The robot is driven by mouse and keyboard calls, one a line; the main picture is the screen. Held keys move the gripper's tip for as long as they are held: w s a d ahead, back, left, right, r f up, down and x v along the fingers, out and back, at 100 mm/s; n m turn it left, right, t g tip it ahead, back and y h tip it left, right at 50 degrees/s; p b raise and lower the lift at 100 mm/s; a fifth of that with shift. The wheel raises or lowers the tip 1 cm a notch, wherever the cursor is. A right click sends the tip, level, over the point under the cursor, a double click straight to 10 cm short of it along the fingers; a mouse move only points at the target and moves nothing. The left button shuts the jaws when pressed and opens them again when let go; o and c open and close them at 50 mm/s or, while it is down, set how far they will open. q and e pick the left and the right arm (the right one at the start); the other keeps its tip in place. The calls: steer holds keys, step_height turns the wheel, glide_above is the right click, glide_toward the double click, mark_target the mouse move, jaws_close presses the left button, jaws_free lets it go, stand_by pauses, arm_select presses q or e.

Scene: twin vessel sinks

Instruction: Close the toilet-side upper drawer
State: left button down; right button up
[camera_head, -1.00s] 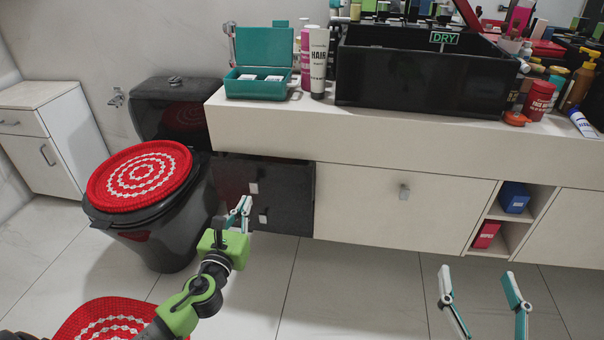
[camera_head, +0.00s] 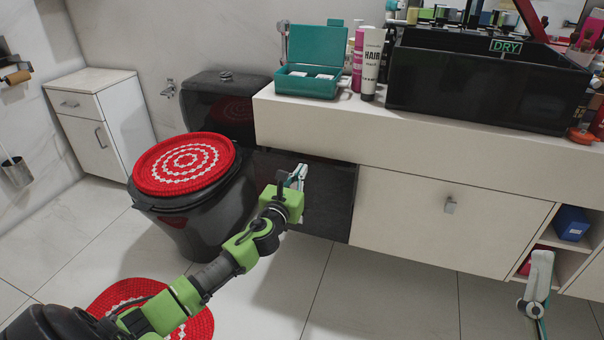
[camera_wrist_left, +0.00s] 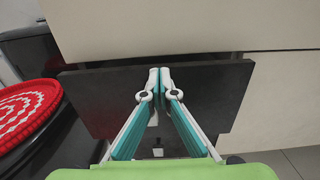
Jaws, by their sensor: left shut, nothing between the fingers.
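The toilet-side upper drawer (camera_head: 335,178) has a dark front at the left end of the pale vanity, beside the toilet. In the left wrist view its dark front (camera_wrist_left: 215,90) stands a little forward of the cabinet, with a narrow shadowed gap along its top edge. My left gripper (camera_head: 298,174) is in front of this dark front. In the left wrist view its fingers (camera_wrist_left: 160,76) are together and empty, near the top middle of the front; whether they touch it I cannot tell. They partly hide the handles. My right gripper (camera_head: 538,275) shows only partly at the lower right.
The black toilet (camera_head: 190,215) with a red lid cover (camera_head: 185,163) stands close left of the drawers. The countertop (camera_head: 430,135) overhangs above. A red round mat (camera_head: 195,325) lies on the floor below my left arm. Tiled floor is free before the vanity.

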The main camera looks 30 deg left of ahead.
arm_select(q)
steer(key=shift+w+a, duration=0.1)
steer(key=shift+w, duration=0.5)
arm_select(e)
steer(key=shift+s+d+r+t+y, duration=0.15)
steer(key=shift+s+r+t+y, duration=0.3)
steer(key=shift+s+r, duration=0.3)
arm_select(q)
steer(key=shift+x, duration=1.25)
arm_select(e)
steer(key=shift+f, duration=0.1)
